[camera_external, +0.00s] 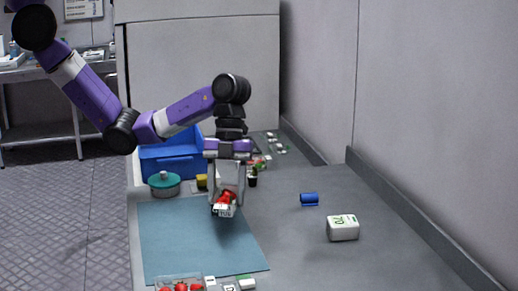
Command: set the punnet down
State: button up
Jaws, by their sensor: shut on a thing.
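My gripper (227,192) points down over the far right part of a blue-grey mat (185,240). It is shut on a small punnet (224,210) of red berries with a white label on its front. The punnet appears a little above the mat; the exact gap to the surface is hard to tell. Another clear punnet (180,286) with red berries stands at the near edge of the picture, cut off by the frame.
A blue crate (172,160) and a teal-lidded pot (164,185) stand behind the mat. A yellow block (202,182) is near the gripper. The mat's middle is clear.

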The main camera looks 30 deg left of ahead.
aim_at(228, 228)
jog(key=shift+f, duration=2.7)
jog(key=shift+f, duration=0.1)
jog(key=shift+f, duration=0.1)
jog(key=o, duration=1.4)
jog(key=shift+o, duration=0.2)
jog(key=v, duration=1.2)
jog(key=shift+r, duration=0.2)
